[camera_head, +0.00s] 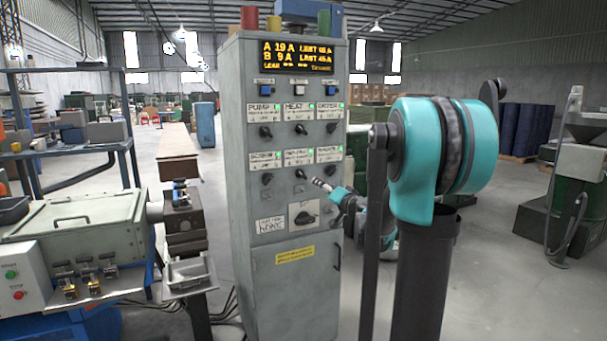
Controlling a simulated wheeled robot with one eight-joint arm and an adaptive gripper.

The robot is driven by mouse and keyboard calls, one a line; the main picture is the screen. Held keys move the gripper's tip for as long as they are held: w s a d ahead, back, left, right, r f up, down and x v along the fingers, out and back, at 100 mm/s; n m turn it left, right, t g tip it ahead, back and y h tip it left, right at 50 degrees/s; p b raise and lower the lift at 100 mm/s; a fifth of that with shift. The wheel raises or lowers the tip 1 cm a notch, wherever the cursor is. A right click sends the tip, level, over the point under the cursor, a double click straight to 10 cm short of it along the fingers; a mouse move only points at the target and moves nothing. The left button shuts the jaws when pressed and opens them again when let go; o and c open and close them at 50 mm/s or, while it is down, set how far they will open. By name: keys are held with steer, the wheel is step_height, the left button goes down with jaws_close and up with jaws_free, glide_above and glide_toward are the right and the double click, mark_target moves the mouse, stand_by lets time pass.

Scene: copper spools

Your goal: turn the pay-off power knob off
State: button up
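A tall grey control cabinet (287,290) stands in the middle of the view with two rows of black knobs under white labels. The lower middle label (298,157) seems to read "PAY-OFF", though it is small. The pay-off knob (300,173) sits below that label, with a small green light at the label's right; its exact pointer angle is too small to tell. My gripper (317,182) is at the panel, just right of and slightly below this knob. I cannot tell whether it touches the knob. Its fingers are too small to show whether they are open.
Other knobs sit close by, such as the lower left one (266,179) and lower right one (331,170). A larger rotary switch (305,218) is below. A grey machine (75,228) stands left of the cabinet. My teal arm joint blocks the view on the right.

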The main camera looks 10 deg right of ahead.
glide_toward(304, 175)
steer(key=x, duration=0.9)
steer(key=shift+w+a, duration=0.15)
steer(key=shift+w, duration=0.15)
steer(key=c, duration=1.2)
